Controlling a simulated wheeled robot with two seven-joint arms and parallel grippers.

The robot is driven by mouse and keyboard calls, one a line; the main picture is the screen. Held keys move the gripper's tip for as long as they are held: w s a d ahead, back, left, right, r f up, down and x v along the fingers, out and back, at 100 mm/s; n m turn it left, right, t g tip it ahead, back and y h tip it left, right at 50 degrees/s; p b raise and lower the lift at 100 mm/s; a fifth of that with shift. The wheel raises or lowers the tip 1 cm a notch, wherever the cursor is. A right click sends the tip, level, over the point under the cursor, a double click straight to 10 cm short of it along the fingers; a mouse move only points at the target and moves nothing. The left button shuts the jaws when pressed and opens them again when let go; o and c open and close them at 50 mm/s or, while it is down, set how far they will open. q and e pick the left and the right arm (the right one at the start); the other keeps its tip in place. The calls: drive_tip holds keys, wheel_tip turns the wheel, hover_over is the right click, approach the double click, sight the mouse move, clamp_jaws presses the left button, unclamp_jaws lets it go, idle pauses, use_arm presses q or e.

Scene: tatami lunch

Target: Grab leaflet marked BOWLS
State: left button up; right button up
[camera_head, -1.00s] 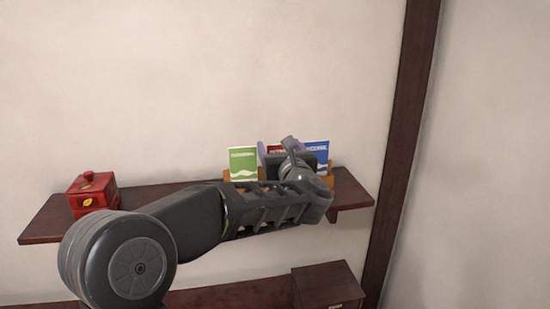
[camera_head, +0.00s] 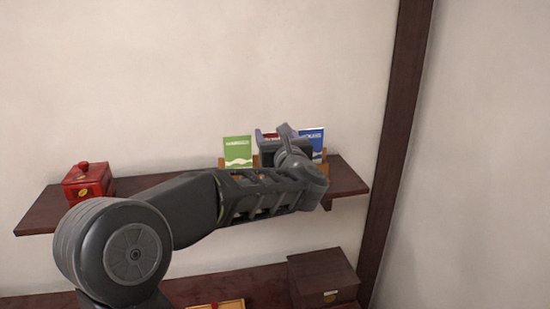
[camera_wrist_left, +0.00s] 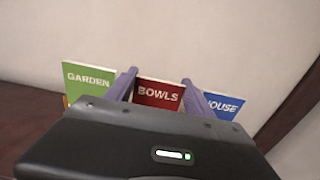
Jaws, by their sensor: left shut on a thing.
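A red leaflet marked BOWLS (camera_wrist_left: 158,94) stands upright between the fingers of my left gripper (camera_wrist_left: 158,88) in the left wrist view. The gripper is shut on it, with one finger at each side edge. In the head view only a small red strip of the leaflet (camera_head: 268,135) shows above my left gripper (camera_head: 285,138), which hides the rest. A green leaflet marked GARDEN (camera_wrist_left: 88,79) stands to its left. A blue leaflet marked HOUSE (camera_wrist_left: 224,105) stands to its right. My right gripper is in neither current view.
The leaflets stand in a wooden holder (camera_head: 222,164) on a dark wall shelf (camera_head: 345,180). A red lidded box (camera_head: 88,183) sits at the shelf's left end. A brown box (camera_head: 322,276) stands below, and a dark post (camera_head: 402,130) rises at the right.

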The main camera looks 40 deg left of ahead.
use_arm(q)
drive_tip(key=c, duration=0.8)
drive_tip(key=shift+c, duration=0.2)
drive_tip(key=shift+r, duration=0.1)
wheel_tip(320, 180, up, 10)
drive_tip(key=shift+f+b, duration=0.1)
drive_tip(key=shift+b, duration=0.35)
